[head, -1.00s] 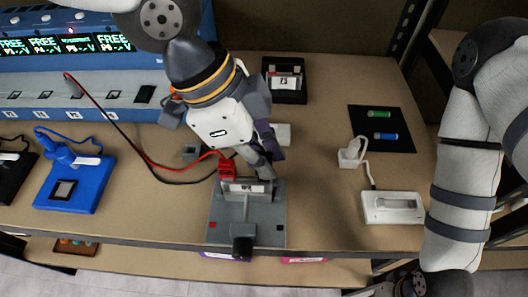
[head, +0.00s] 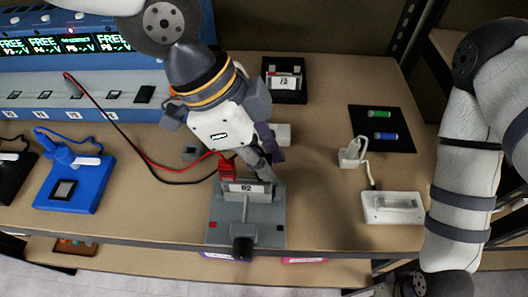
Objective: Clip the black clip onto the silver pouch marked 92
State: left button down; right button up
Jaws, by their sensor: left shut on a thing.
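The silver pouch (head: 247,188), its label reading about 92, stands upright in a grey holder (head: 222,228) near the shelf's front edge. A red clip (head: 228,170) sits at the pouch's upper left edge. My left gripper (head: 264,168) points down at the pouch's upper right edge, shut on what seems to be the black clip. That clip is mostly hidden by the fingers, and I cannot tell whether it grips the pouch. The black lead (head: 168,182) runs in behind the gripper. My right arm is at the right; its gripper is out of view.
A blue station (head: 100,98) with displays stands at the back left. A blue device (head: 75,187) is at left. A black holder marked 73 (head: 284,92) is behind. A black mat (head: 400,146) with two cells and a white device (head: 393,216) are at right.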

pick_arm(q)
jog(key=shift+f, duration=1)
jog(key=c, duration=1.5)
grip_release()
jog(key=shift+r, duration=0.1)
